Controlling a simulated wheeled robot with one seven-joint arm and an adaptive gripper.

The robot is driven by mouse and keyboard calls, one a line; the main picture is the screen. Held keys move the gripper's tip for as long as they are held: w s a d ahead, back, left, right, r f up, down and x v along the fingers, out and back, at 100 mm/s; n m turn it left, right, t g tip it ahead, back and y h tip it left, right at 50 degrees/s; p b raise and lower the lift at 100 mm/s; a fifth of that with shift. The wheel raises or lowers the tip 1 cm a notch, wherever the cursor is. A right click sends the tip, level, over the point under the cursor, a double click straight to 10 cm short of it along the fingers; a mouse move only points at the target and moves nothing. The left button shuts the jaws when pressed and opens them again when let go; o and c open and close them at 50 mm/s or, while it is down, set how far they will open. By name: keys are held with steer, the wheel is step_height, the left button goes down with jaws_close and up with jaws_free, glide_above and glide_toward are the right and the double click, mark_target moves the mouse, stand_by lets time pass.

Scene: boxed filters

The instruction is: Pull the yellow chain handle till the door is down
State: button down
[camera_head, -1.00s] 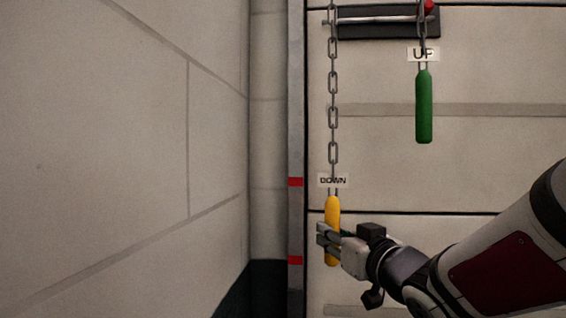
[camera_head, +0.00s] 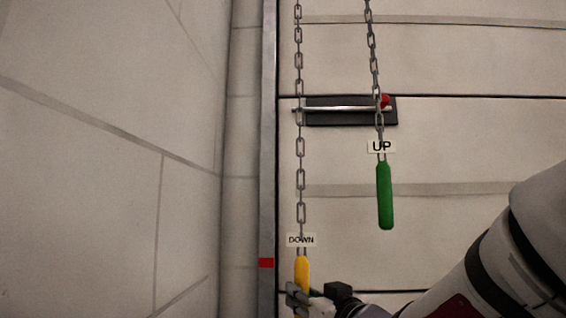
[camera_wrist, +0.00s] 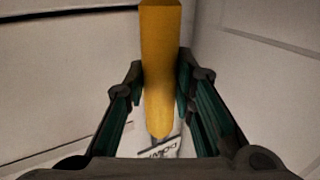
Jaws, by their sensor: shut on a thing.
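The yellow handle (camera_head: 302,270) hangs upright from a grey chain (camera_head: 300,147) at the bottom of the head view, under a DOWN label (camera_head: 300,240). My gripper (camera_head: 299,298) is shut on the handle's lower part, which is mostly hidden by the fingers. In the wrist view, the yellow handle (camera_wrist: 161,70) runs between my two finger pads, and part of the label shows beyond its end. The pale panelled door (camera_head: 470,60) stands behind the chains. Its bottom edge is out of view.
A green handle (camera_head: 384,195) hangs on a second chain to the right, under an UP label (camera_head: 381,147). A dark latch plate (camera_head: 345,118) with a bar and red knob is on the door. A grey rail (camera_head: 268,150) and block wall (camera_head: 90,180) stand at the left.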

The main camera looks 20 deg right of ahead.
step_height(320, 180, up, 19)
steer(key=p, duration=1.3)
steer(key=shift+f, duration=0.1)
step_height(320, 180, down, 24)
steer(key=b, duration=1.5)
steer(key=shift+f, duration=0.15)
